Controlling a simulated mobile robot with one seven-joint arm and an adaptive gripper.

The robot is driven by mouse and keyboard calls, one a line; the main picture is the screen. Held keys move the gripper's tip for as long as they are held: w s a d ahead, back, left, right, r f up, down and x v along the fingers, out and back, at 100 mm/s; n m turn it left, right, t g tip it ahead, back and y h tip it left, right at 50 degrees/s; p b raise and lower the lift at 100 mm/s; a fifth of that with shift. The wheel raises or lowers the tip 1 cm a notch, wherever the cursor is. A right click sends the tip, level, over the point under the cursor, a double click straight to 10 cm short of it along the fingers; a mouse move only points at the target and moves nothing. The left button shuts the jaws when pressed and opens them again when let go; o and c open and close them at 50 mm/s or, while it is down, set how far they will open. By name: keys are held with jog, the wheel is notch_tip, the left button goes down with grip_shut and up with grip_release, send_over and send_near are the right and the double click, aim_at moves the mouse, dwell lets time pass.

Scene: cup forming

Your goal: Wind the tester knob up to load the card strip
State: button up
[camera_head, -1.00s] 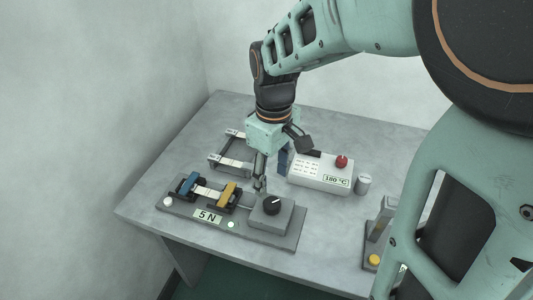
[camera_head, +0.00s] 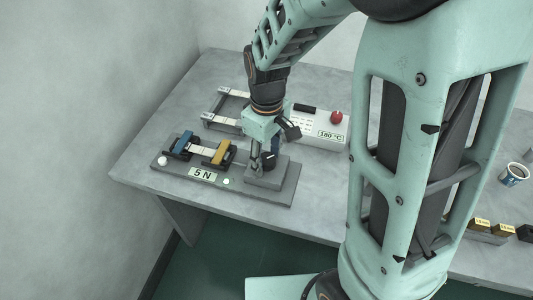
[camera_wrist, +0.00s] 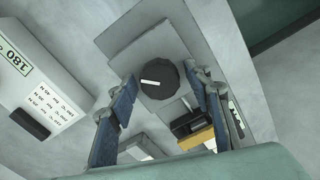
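The tester (camera_head: 240,187) lies on the table in the head view, with a plate reading "5 N" (camera_head: 202,174). Its blue clamp (camera_head: 180,145) and yellow clamp (camera_head: 218,154) have the pale card strip (camera_head: 199,151) between them. The dark round knob (camera_wrist: 160,80) with a white pointer mark sits on the grey block at the tester's right end; it also shows in the head view (camera_head: 269,159). My gripper (camera_wrist: 162,80) is open, its blue-padded fingers on either side of the knob. Gaps seem to show between fingers and knob. In the head view the gripper partly hides the knob.
A white control box (camera_head: 322,133) reading "180 °C" with a red button (camera_head: 336,117) stands behind the tester. A metal frame (camera_head: 222,122) lies at the back left. A cup (camera_head: 514,174) and yellow-labelled blocks (camera_head: 490,229) are at the right. The table's front edge is close.

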jog(key=c, duration=0.9)
jog(key=shift+m, duration=0.4)
jog(key=shift+m+p, duration=0.3)
jog(key=shift+m, duration=2.2)
jog(key=o, duration=1.1)
jog(key=shift+o, duration=0.2)
jog(key=shift+r, duration=0.1)
